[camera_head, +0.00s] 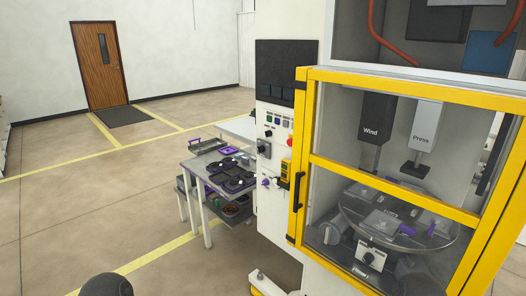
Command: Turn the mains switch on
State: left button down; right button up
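A white machine cabinet stands right of centre, with a narrow control panel (269,158) on its front left of the yellow-framed door. The panel carries a row of small buttons (270,118), a dark rotary knob (268,133), another dark knob or switch (264,148) below it and a purple-and-white part (267,183) lower down. A yellow unit (285,171) sits beside the door's edge. Which of these is the mains switch, and its position, I cannot tell. Neither of my grippers shows; a dark rounded shape at the bottom left may be part of my arm.
The yellow-framed door (395,187) looks closed over the Wind and Press units and a round table (395,225). A grey bench (205,178) with dark trays stands left of the panel. The floor (60,215) at left is clear. A wooden door (101,65) is far back.

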aim_at(261, 149)
jog(key=i+j+u, duration=0.25)
jog(key=u, duration=0.2)
jog(key=i+j+u, duration=0.1)
jog(key=i+u, duration=0.2)
jog(key=u, duration=0.2)
jog(key=i, duration=1)
jog(key=i+z, duration=0.15)
jog(key=i, duration=0.85)
